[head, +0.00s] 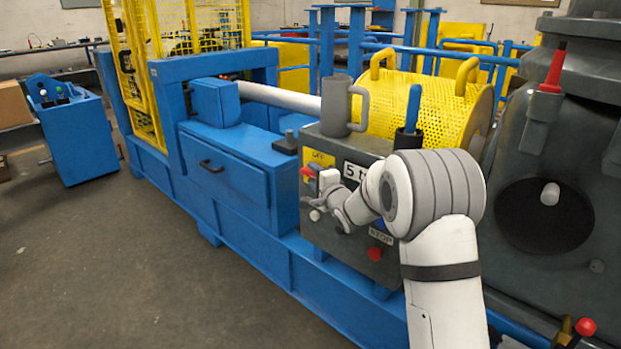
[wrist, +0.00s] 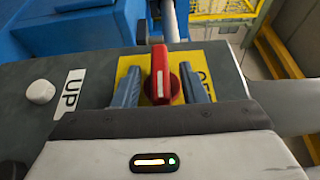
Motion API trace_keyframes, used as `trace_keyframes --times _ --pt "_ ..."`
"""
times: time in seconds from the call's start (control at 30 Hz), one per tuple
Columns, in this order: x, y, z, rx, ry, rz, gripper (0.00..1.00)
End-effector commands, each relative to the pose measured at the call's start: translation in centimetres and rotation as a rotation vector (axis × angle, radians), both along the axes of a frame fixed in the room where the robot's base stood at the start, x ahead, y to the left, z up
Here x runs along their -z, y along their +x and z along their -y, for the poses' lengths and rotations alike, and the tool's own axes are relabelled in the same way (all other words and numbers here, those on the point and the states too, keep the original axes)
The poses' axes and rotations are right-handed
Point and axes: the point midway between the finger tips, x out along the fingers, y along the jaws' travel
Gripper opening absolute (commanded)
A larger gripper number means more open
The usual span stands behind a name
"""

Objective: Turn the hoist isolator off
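The hoist isolator is a red rotary handle (wrist: 161,72) with a white line, on a yellow plate (wrist: 132,66). In the wrist view the line runs nearly straight up the picture. Lettering on the plate's right side is partly hidden. In the head view the red handle (head: 307,172) and the yellow plate (head: 318,158) marked OFF sit on the dark control box, left of my arm. My gripper (wrist: 160,88) is open, with one finger on each side of the handle and small gaps showing. In the head view my gripper (head: 318,186) is largely hidden by my wrist.
A white button (wrist: 40,92) with an UP label sits left of the isolator. The control box (head: 348,257) also carries a red stop button (head: 374,253). A grey mug (head: 340,105) and a blue-handled tool (head: 411,112) stand on top. The floor (head: 130,260) at left is clear.

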Motion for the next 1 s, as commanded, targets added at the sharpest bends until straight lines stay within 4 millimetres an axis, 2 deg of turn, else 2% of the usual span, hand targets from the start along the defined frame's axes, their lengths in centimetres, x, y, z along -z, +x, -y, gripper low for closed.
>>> trace_keyframes --times 0.13,0.47,0.9,1.0 --pt "0.08 1.01 -0.71 -0.002 0.0 0.0 0.38" --pt "-0.01 1.21 -0.91 -0.002 0.0 -0.001 0.37" --pt "0.01 1.18 -0.96 -0.003 0.0 -0.001 0.01" --pt "0.02 1.17 -0.98 -0.003 0.0 -0.001 0.0"
